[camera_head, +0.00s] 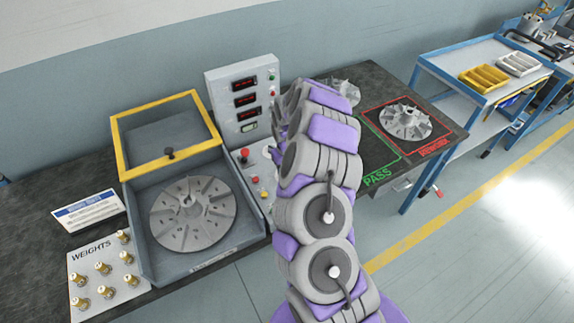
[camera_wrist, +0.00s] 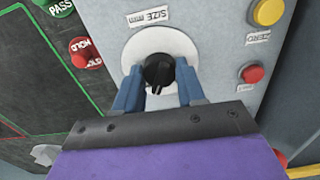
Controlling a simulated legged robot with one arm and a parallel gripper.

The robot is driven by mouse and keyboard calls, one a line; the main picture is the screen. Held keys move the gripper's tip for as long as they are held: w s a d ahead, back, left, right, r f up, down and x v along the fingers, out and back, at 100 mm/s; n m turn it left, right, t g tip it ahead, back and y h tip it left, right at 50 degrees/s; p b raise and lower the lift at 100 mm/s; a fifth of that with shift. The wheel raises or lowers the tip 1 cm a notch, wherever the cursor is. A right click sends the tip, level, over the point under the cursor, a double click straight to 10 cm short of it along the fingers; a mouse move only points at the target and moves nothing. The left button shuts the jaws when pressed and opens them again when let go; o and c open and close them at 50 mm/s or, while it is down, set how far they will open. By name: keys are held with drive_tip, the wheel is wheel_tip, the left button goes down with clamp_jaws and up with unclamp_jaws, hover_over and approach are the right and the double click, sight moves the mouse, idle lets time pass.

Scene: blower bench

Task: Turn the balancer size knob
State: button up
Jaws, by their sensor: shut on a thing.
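The size knob (camera_wrist: 159,72) is a black round knob on a white disc, under a label reading SIZE, on the grey control panel in the wrist view. My gripper (camera_wrist: 158,88) has its blue fingers on either side of the knob and is shut on it. A light pointer mark shows on the knob's lower edge, towards the gripper. In the head view my arm covers the knob and the gripper. The balancer's display panel (camera_head: 243,97) stands upright behind the control panel, with several red readouts.
A yellow button (camera_wrist: 268,11) and a red button (camera_wrist: 253,74) sit right of the knob. In the head view, a bladed rotor (camera_head: 193,213) lies in the balancer with its yellow-framed lid (camera_head: 166,127) raised. A weights board (camera_head: 107,279) is at left. Another rotor (camera_head: 405,121) sits on the REWORK area.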

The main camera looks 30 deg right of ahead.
drive_tip(key=shift+w+m+p, duration=0.1)
drive_tip(key=shift+m+p, duration=0.7)
drive_tip(key=shift+m, duration=0.2)
drive_tip(key=o, duration=1)
drive_tip(key=shift+o, duration=0.2)
wheel_tip(320, 180, up, 17)
drive_tip(key=p, duration=0.1)
drive_tip(key=shift+r+p, duration=0.15)
drive_tip(key=shift+p, duration=0.15)
